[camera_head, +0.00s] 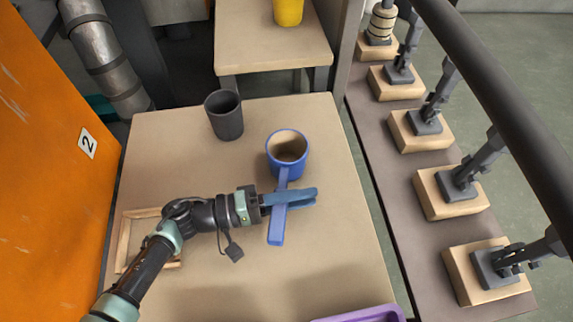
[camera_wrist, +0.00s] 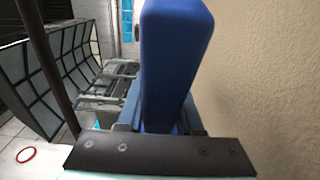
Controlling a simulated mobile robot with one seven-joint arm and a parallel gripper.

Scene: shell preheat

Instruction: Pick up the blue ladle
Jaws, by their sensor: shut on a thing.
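The blue ladle (camera_head: 287,170) is at the middle right of the table in the head view. It has a round cup with a tan inside and a long flat handle pointing toward the front. My gripper (camera_head: 305,198) reaches in from the left and is shut across the handle, between the cup and the handle's end. In the wrist view the blue handle (camera_wrist: 172,65) rises large between the jaws (camera_wrist: 160,128). I cannot tell whether the ladle touches the table.
A dark grey cup (camera_head: 224,115) stands on the table (camera_head: 180,150) behind the ladle. A wooden frame (camera_head: 127,240) lies at the left edge and a purple tray (camera_head: 365,315) at the front right. A yellow cup (camera_head: 288,12) is on a farther table. A dark rail (camera_head: 500,90) runs along the right.

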